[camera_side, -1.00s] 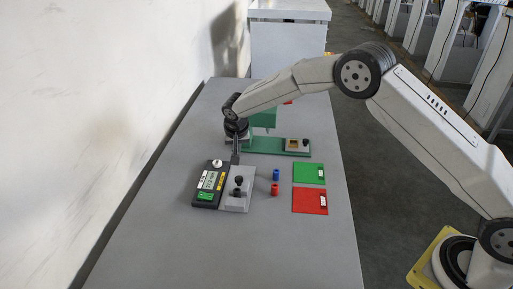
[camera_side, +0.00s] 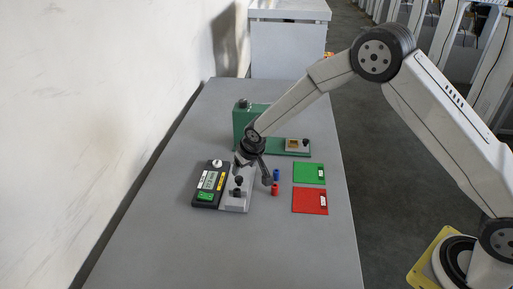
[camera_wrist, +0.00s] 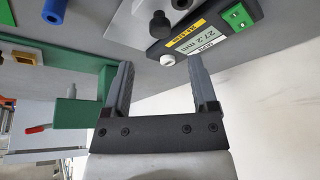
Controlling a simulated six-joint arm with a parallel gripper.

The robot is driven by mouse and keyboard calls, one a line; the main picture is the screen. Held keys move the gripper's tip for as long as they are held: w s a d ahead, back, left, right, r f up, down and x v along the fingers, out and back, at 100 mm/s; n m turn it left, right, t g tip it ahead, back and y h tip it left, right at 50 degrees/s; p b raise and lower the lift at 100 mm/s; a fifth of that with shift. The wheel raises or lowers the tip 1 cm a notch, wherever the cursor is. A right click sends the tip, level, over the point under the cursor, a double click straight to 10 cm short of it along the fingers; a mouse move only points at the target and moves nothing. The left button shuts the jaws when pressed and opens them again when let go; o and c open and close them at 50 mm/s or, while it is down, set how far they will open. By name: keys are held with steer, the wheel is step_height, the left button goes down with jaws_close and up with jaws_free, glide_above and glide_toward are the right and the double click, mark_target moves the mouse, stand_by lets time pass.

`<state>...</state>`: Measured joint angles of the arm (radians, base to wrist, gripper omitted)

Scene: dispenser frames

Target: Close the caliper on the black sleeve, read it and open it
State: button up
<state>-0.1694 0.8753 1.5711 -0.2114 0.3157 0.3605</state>
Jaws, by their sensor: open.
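The caliper is a grey block (camera_side: 233,205) with black knob-like parts (camera_side: 238,182) on it, beside a black readout box (camera_side: 206,191). In the wrist view its display (camera_wrist: 208,44) appears to read 27.2 mm, under a yellow label, with a white button (camera_wrist: 167,61) and a green key (camera_wrist: 238,15). A black rounded part (camera_wrist: 160,25) stands on the grey block; I cannot tell surely whether it is the black sleeve. My gripper (camera_side: 266,177) is open and empty, above the table at the block's right side. Its fingers (camera_wrist: 161,76) are apart in the wrist view.
A blue sleeve (camera_side: 276,174) and a red sleeve (camera_side: 275,190) stand close by my fingers. A green plate (camera_side: 307,173) and a red plate (camera_side: 308,202) lie to the right. A green fixture (camera_side: 262,142) stands behind. The table's front is clear.

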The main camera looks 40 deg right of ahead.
mark_target(239, 178)
steer(key=shift+x, duration=3.9)
jaws_close()
